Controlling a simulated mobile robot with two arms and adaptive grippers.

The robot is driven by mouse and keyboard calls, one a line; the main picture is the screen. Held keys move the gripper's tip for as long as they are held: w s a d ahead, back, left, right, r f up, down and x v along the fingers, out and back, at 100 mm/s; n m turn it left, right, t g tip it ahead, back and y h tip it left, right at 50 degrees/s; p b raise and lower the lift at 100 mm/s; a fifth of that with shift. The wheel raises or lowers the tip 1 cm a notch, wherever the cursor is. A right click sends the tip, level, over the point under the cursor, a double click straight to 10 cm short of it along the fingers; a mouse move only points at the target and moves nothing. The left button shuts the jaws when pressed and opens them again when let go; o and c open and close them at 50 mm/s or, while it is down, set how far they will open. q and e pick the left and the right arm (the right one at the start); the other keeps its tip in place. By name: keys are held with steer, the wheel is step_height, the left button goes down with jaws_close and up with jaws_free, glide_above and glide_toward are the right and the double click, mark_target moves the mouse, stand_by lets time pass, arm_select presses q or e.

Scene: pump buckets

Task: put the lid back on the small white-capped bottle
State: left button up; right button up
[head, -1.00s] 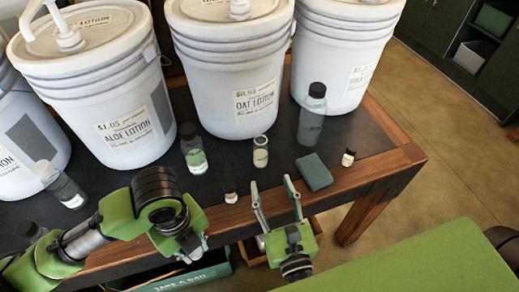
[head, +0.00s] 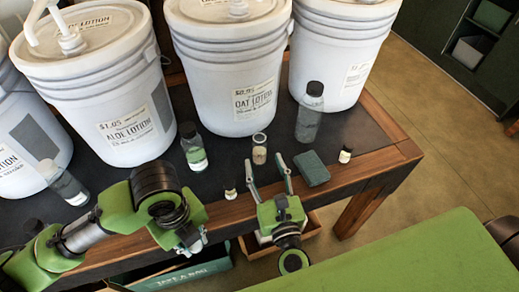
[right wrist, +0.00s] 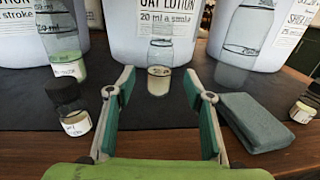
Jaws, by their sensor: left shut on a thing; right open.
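A small clear bottle (head: 259,149) with pale contents stands upright on the dark tabletop in front of the oat lotion bucket. It also shows in the right wrist view (right wrist: 159,66), and its top looks open. My right gripper (head: 265,160) is open and empty, its fingers pointing at this bottle; the bottle shows in the gap between them, beyond the fingertips. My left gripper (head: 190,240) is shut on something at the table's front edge. A small pale bit shows at its tips; I cannot tell whether it is the lid.
Large lotion buckets (head: 234,75) line the back. A green-filled bottle (head: 194,152), a tall dark-capped bottle (head: 310,115), small dark-capped vials (right wrist: 70,112) and a teal block (head: 312,168) stand nearby. A pale-capped bottle (head: 65,186) is at far left.

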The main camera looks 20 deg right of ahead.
mark_target(261, 155)
arm_select(q)
steer(key=shift+r+p, duration=0.75)
arm_select(e)
steer(key=w, duration=0.5)
steer(key=shift+w+d+r, duration=0.1)
steer(key=shift+w+d, duration=0.1)
steer(key=shift+w, duration=0.35)
steer(key=c, duration=1.2)
